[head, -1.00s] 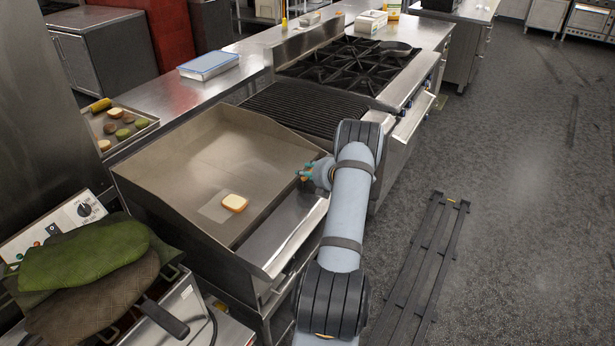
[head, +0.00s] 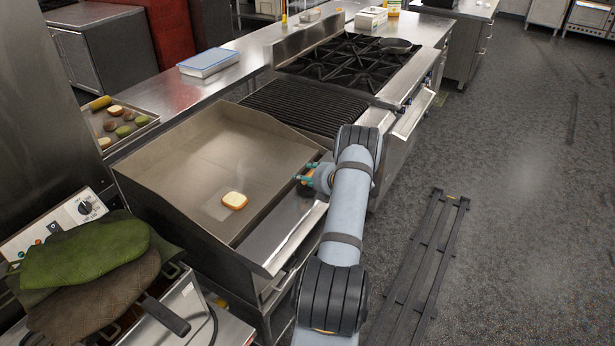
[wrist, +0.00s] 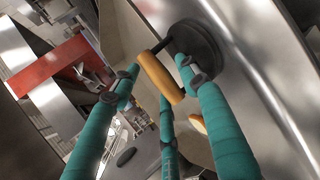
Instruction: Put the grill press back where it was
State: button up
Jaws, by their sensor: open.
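The grill press has a round black plate (wrist: 196,48) and a wooden handle (wrist: 160,78). In the wrist view the plate appears against the bright steel front ledge of the griddle. My gripper (wrist: 158,72) has teal fingers, spread open on both sides of the handle. Whether any finger touches the handle I cannot tell. In the head view my gripper (head: 308,174) is over the ledge at the griddle's right front corner, with the press mostly hidden around it. The griddle (head: 215,150) carries a slice of bread (head: 234,201).
The steel ledge (head: 275,235) is clear in front of the griddle. A ribbed grill (head: 305,107) and burners (head: 350,63) lie beyond. A food tray (head: 146,127) stands behind left. Green and brown mitts (head: 85,252) lie at front left.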

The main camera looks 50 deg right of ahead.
jog(key=shift+r+p, duration=0.25)
jog(key=shift+p, duration=0.05)
jog(key=shift+s+a+b, duration=0.1)
jog(key=shift+s+b, duration=0.2)
jog(key=shift+s, duration=0.1)
jog(key=b+v, duration=0.2)
jog(key=v, duration=0.9)
jog(key=shift+s+b, duration=0.15)
jog(key=shift+b, duration=0.15)
